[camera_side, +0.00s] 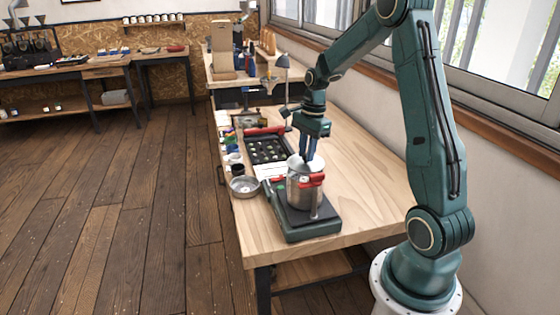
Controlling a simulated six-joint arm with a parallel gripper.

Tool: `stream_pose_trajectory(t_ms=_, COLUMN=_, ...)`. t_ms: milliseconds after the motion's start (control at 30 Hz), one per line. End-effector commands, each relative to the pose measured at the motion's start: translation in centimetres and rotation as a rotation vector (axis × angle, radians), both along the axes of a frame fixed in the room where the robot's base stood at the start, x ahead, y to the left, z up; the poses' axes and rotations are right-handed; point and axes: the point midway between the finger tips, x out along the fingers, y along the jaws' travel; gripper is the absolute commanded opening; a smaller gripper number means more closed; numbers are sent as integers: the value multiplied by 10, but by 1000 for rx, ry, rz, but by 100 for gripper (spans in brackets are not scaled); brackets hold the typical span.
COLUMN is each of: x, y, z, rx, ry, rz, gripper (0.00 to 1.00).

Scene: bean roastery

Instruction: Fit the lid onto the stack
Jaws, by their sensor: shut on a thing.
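A metal canister stack (304,195) with red clips near its top stands upright on the dark plate of a green scale (315,229). My gripper (306,159) points down directly over the stack. It is shut on a pale round lid (293,162) at the top of the stack. The lid looks slightly tilted. I cannot tell from this view whether it touches the rim. The fingers hide part of the lid.
A shallow metal bowl (244,187) and a dark cup (238,170) stand left of the scale. A black tray (268,150) with small round items lies behind. A desk lamp (283,62) stands farther back. The wooden table (355,170) is clear on the right.

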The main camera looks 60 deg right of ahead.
Motion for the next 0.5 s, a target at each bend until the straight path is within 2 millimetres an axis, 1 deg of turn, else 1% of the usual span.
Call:
stream_pose_trajectory(t_ms=200, x=0, y=0, z=-13, rx=1, ry=2, rz=-1, gripper=0)
stream_pose_trajectory(t_ms=500, x=0, y=0, z=-18, rx=-1, ry=-1, rz=0, gripper=0)
